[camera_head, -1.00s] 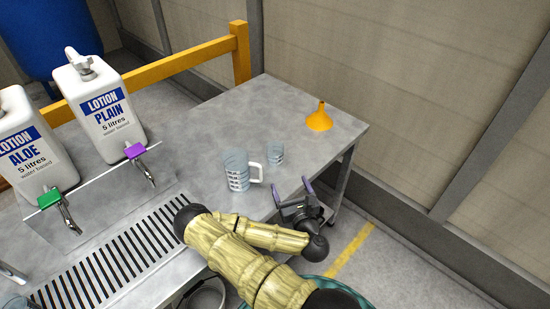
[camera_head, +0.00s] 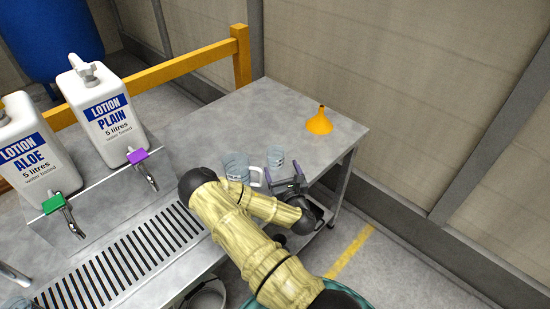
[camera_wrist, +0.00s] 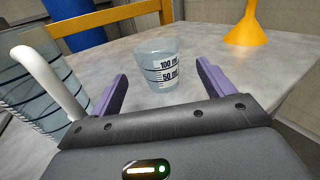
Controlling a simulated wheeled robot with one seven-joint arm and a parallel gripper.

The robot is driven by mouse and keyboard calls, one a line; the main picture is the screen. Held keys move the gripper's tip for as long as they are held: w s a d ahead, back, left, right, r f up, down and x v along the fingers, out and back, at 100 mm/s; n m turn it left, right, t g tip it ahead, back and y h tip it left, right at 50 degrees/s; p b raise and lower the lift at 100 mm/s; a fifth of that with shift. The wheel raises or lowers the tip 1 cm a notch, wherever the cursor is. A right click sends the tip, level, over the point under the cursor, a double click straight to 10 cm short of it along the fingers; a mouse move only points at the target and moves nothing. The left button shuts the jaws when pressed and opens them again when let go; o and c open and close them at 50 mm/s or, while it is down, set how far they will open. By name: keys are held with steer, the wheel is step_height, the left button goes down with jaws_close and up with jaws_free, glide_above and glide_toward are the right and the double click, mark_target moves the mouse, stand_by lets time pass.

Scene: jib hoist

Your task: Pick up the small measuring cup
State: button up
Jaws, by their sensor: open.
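The small measuring cup (camera_head: 276,157) is clear, with dark marks, and stands upright on the grey table. In the wrist view the small cup (camera_wrist: 158,66) is straight ahead, roughly centred between the fingers and a little beyond their tips. My gripper (camera_head: 284,172) is open and empty, low over the table's front edge; its purple fingers (camera_wrist: 160,78) point toward the cup. The larger measuring jug (camera_head: 236,166) with a white handle stands to the left of the cup, partly hidden by my arm. In the wrist view the jug (camera_wrist: 28,85) is close by the left finger.
An orange funnel (camera_head: 319,121) stands behind and right of the cup. Two lotion containers (camera_head: 108,118) with taps stand at the left above a slotted drain (camera_head: 125,262). The table (camera_head: 220,118) is clear behind the cup.

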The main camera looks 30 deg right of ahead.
mark_target(273, 149)
steer(key=shift+w+d, duration=0.15)
steer(key=shift+w, duration=0.6)
steer(key=shift+w+d, duration=0.15)
steer(key=shift+w, duration=0.6)
steer(key=shift+w, duration=0.1)
steer(key=w, duration=0.1)
steer(key=w+p, duration=0.1)
steer(key=w, duration=0.1)
steer(key=w+p, duration=0.1)
steer(key=w, duration=0.1)
steer(key=shift+d+f, duration=0.2)
steer(key=shift+d, duration=0.15)
steer(key=shift+s, duration=0.1)
steer(key=c, duration=1.1)
steer(key=shift+o, duration=0.2)
steer(key=shift+r, duration=0.15)
